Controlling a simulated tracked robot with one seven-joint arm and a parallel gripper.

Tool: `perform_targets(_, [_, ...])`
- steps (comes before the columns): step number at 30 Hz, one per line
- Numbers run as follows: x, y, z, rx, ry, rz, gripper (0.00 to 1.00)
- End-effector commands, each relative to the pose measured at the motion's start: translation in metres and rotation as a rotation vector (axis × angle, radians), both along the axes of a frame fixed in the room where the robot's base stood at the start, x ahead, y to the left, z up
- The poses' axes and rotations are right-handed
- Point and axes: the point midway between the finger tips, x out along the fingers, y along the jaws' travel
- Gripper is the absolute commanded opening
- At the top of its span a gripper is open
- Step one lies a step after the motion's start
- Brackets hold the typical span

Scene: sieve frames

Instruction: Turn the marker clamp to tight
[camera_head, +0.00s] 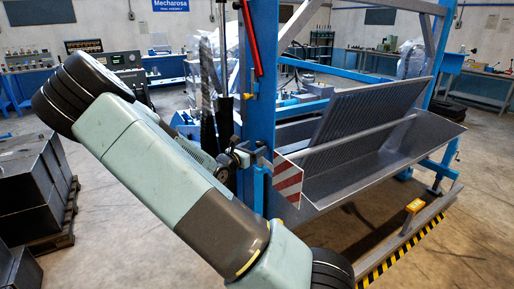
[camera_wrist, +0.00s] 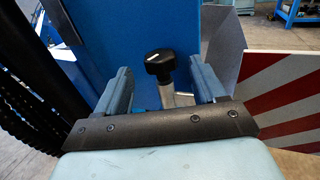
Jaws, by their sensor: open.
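The marker clamp's black knob (camera_wrist: 160,68) shows in the wrist view with a pale line on its top, on a silver stem in front of the blue post (camera_wrist: 140,30). My gripper (camera_wrist: 159,72) is open, with one blue finger on each side of the knob. Gaps show between knob and fingers; I see no contact. The red-and-white striped marker plate (camera_wrist: 285,85) is to the right. In the head view the clamp (camera_head: 240,156) is small against the blue post, left of the striped plate (camera_head: 288,180). My arm hides most of my gripper there.
A grey sloped trough with a ribbed grate (camera_head: 362,115) is right of the post. A low rail with yellow-black stripes (camera_head: 400,252) runs along the floor. Black boxes (camera_head: 30,185) sit on a pallet at left. Black ribbed hoses (camera_wrist: 35,70) are left of my gripper.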

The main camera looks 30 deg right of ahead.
Motion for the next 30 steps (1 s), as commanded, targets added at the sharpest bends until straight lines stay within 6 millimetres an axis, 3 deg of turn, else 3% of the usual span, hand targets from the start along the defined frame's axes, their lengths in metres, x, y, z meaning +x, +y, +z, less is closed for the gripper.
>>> perform_targets(6, [0.007, -0.017, 0.000, -0.001, 0.000, -0.001, 0.70])
perform_targets(17, [0.009, -0.020, 0.000, -0.001, -0.001, 0.000, 0.69])
perform_targets(30, [0.009, -0.019, 0.000, -0.001, -0.001, 0.001, 0.27])
